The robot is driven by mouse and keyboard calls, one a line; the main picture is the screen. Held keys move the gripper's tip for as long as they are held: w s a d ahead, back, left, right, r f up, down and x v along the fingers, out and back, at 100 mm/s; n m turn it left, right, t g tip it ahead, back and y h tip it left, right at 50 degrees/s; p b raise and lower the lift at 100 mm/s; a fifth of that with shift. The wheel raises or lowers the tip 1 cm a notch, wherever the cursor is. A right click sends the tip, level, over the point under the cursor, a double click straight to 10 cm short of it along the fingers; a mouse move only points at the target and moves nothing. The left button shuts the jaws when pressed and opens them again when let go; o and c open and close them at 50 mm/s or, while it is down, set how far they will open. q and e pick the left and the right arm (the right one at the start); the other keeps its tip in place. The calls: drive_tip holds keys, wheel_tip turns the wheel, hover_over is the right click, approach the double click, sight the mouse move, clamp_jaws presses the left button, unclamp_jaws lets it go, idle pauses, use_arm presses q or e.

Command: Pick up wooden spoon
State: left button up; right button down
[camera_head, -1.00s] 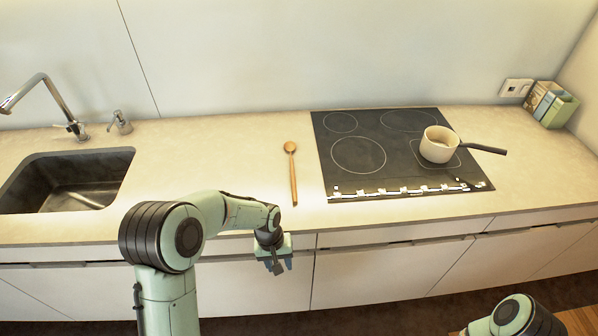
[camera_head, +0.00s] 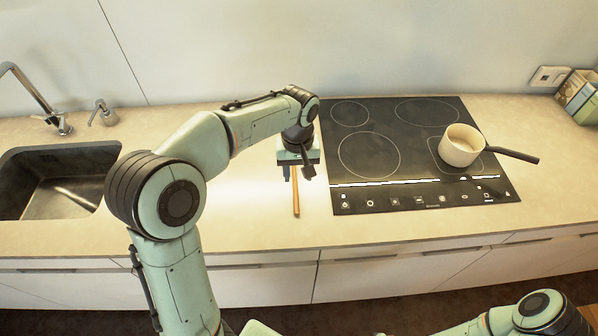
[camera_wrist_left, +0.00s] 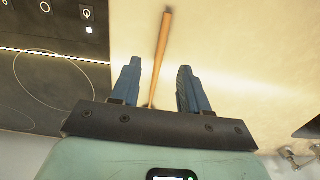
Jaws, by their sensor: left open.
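The wooden spoon (camera_head: 296,198) lies on the counter left of the cooktop. In the head view only the lower part of its handle shows; my left gripper hides the rest. My left gripper (camera_head: 298,172) is above the spoon, fingers pointing down. In the left wrist view the open gripper (camera_wrist_left: 158,82) has its two blue fingers on either side of the line of the handle (camera_wrist_left: 162,45), apart from it. The spoon's bowl is hidden there behind the gripper body. The height above the counter is hard to tell.
The black cooktop (camera_head: 390,190) is close on the right, with a cream saucepan (camera_head: 460,148) on it. A sink (camera_head: 60,185) and a soap dispenser (camera_head: 103,113) are at the left. The counter between sink and spoon is clear. My right arm shows at the lower right.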

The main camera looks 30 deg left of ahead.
use_arm(q)
hover_over(296, 199)
drive_tip(key=f, duration=0.5)
drive_tip(key=shift+s+d, duration=0.2)
drive_tip(key=shift+d, duration=0.05)
drive_tip(key=shift+w+f, duration=0.15)
drive_tip(key=shift+f, duration=0.45)
drive_tip(key=f, duration=0.5)
drive_tip(key=shift+a+f, duration=0.1)
drive_tip(key=shift+a, duration=0.1)
clamp_jaws()
